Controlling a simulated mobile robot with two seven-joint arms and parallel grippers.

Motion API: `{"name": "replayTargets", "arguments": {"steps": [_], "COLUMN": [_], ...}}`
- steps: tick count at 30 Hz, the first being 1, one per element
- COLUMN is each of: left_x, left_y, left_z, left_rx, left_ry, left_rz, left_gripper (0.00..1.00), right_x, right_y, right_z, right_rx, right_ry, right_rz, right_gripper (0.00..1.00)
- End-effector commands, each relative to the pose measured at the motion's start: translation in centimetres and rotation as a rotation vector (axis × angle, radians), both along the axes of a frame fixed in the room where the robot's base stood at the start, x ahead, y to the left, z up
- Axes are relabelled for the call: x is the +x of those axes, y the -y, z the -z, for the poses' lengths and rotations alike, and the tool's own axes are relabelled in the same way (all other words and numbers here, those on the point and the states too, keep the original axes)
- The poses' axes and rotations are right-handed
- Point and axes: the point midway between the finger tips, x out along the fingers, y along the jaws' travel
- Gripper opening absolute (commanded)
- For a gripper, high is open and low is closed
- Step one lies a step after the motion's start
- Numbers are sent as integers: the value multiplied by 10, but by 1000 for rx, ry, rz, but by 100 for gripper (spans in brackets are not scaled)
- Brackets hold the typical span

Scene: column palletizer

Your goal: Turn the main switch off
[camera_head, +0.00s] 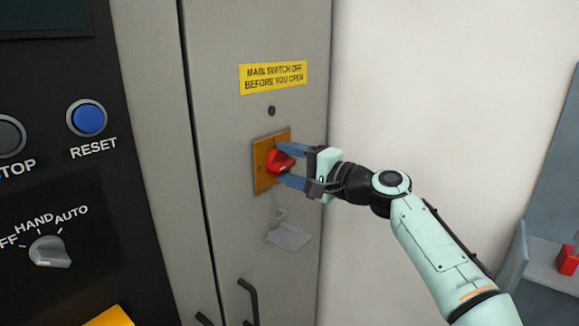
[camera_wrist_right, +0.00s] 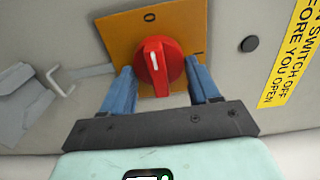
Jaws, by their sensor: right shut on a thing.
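The main switch is a red rotary knob (camera_head: 275,162) on an orange square plate (camera_head: 262,182), fixed to the grey cabinet door. In the right wrist view the knob (camera_wrist_right: 158,68) has a white mark that points toward the "0" on the plate (camera_wrist_right: 120,38); an "I" stands at the plate's right edge. My right gripper (camera_head: 287,164) comes from the right, its blue fingers on either side of the knob and shut on it. My left gripper is not in view.
A yellow label (camera_head: 273,77) reads "MAIN SWITCH OFF BEFORE YOU OPEN". A grey hanging piece (camera_head: 289,237) is below the switch, with a dark door handle (camera_head: 249,301) lower down. A black panel at left has a blue RESET button (camera_head: 88,118) and a selector knob (camera_head: 49,252).

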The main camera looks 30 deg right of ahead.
Motion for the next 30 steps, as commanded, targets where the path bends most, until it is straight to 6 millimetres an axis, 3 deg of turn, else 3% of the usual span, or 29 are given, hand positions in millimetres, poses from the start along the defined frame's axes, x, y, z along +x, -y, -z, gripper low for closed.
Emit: {"name": "replayTargets", "arguments": {"steps": [11, 12, 14, 24, 30], "left_x": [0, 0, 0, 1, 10], "left_y": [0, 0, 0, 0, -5], "left_z": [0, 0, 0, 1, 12], "left_rx": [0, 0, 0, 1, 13], "left_ry": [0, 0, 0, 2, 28], "left_rz": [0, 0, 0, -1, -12], "left_gripper": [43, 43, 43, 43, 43], "right_x": [0, 0, 0, -2, -27], "right_y": [0, 0, 0, 1, 12], "right_z": [0, 0, 0, 0, 1], "right_rx": [-4, -4, -4, -4, -4], "right_ry": [2, 2, 2, 2, 3], "right_rz": [0, 0, 0, 0, 4], "right_gripper": [30, 64, 83, 85, 85]}}
